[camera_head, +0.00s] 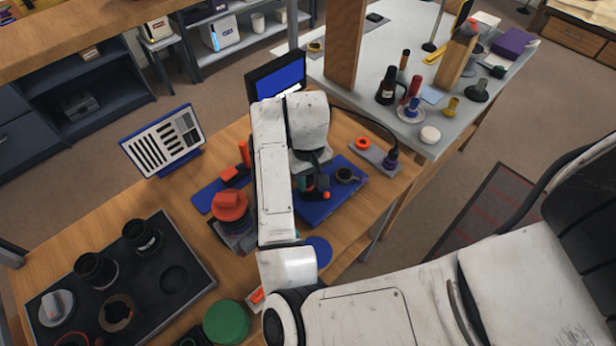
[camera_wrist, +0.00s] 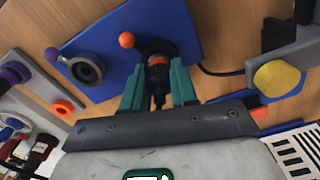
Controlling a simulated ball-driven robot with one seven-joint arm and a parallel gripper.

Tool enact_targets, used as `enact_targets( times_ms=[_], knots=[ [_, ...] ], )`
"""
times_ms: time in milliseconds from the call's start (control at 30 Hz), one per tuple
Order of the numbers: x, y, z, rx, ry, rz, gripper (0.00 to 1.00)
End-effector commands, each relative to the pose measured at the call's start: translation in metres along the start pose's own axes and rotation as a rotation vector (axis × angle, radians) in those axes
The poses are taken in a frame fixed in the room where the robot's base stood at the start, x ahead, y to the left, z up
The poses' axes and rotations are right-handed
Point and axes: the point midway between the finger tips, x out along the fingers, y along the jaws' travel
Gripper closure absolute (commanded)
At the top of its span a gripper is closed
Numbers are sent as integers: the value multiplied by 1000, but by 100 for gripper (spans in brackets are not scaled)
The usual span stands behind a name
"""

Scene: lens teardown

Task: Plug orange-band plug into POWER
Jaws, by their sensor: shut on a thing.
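My gripper (camera_wrist: 158,90) has its teal fingers closed around a black plug with an orange band (camera_wrist: 158,66). In the wrist view the plug's far end points at a dark round fitting (camera_wrist: 152,46) on the blue board (camera_wrist: 190,20); whether they touch is unclear. The blue board also shows in the head view (camera_head: 325,208), where my arm hides much of the gripper (camera_head: 313,186) and plug. No POWER label is readable. A black ring-shaped fitting (camera_wrist: 87,70) and an orange ball (camera_wrist: 127,40) are beside the plug.
A grey strip (camera_head: 374,160) with an orange ring (camera_head: 362,143) and a purple-banded plug (camera_head: 391,158) lies right of the board. A monitor (camera_head: 275,75) stands behind. A dark cable (camera_wrist: 222,72) crosses near the board. A black lens tray (camera_head: 195,262) is at left.

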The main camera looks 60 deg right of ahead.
Motion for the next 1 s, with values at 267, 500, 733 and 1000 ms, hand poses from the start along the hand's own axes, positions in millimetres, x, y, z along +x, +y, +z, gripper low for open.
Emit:
enact_targets(
  times_ms=[267,500,733,1000],
  knots=[
    [0,0,0,0,0,0,100],
    [5,0,0,-1,0,0,100],
    [6,0,0,0,0,-1,100],
    [7,0,0,0,0,0,100]
  ],
)
